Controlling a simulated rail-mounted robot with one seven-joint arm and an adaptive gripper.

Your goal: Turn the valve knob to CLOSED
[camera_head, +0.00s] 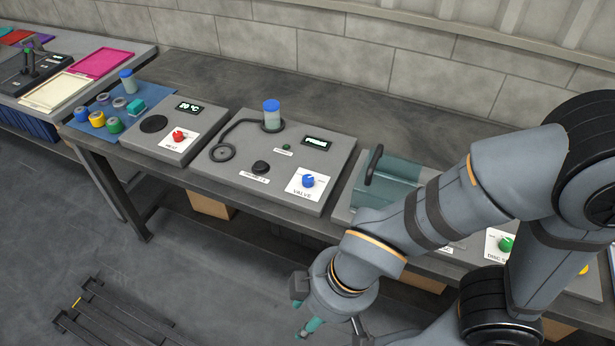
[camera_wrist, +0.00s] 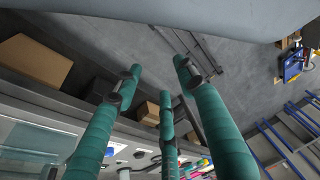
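The blue valve knob (camera_head: 308,181) sits on a white plate marked VALVE, at the front right corner of a grey panel unit (camera_head: 235,178) on the bench. The plate's position marks are too small to read, so I cannot tell how the knob is set. My gripper (camera_head: 313,328) hangs low in front of the bench, below and apart from the knob, partly cut off by the frame. In the wrist view its green fingers (camera_wrist: 160,78) are spread apart with nothing between them.
On the same unit stand a blue-capped jar (camera_head: 272,116), a black knob (camera_head: 261,167) and a small display (camera_head: 317,142). A unit with a red knob (camera_head: 179,136) is left; a teal-lidded unit (camera_head: 398,180) is right, partly behind my arm. Cardboard boxes (camera_head: 211,205) sit under the bench.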

